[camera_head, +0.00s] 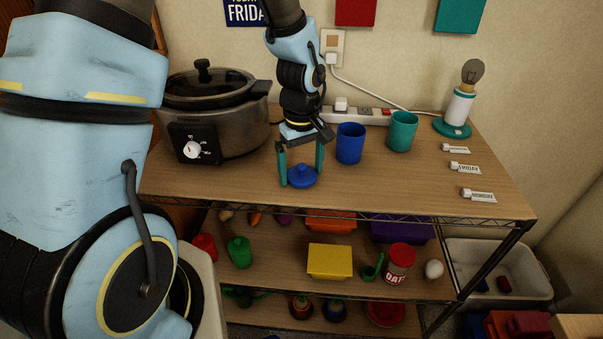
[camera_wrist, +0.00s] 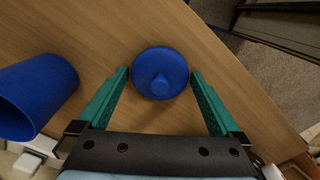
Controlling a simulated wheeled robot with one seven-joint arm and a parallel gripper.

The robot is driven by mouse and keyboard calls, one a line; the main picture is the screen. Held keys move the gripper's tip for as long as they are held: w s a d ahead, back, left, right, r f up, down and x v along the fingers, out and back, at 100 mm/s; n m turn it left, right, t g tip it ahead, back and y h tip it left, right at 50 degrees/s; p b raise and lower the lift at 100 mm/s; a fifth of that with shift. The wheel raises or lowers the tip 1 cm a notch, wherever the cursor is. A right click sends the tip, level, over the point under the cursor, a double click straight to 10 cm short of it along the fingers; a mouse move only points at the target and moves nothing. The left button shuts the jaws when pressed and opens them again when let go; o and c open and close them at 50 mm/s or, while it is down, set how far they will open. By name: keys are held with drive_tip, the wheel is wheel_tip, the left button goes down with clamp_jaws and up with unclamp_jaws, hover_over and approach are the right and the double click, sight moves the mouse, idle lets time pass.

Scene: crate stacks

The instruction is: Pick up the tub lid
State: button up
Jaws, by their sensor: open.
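The tub lid (camera_head: 302,177) is a round blue lid with a knob on top, lying on the wooden shelf top near its front edge. It also shows in the wrist view (camera_wrist: 160,73), knob towards the camera. My gripper (camera_head: 301,181) has teal fingers and points down at the lid. In the wrist view my gripper (camera_wrist: 160,78) is open, with one finger on each side of the lid. Small gaps show between the fingers and the lid's rim. Nothing is held.
A blue cup (camera_head: 351,143) stands close behind and right of the lid, with a teal cup (camera_head: 402,131) further right. A slow cooker (camera_head: 215,120) stands to the left. A power strip (camera_head: 360,115) lies at the back.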

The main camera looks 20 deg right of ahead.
drive_tip(key=c, duration=1)
drive_tip(key=shift+r, duration=0.1)
drive_tip(key=shift+c, duration=0.2)
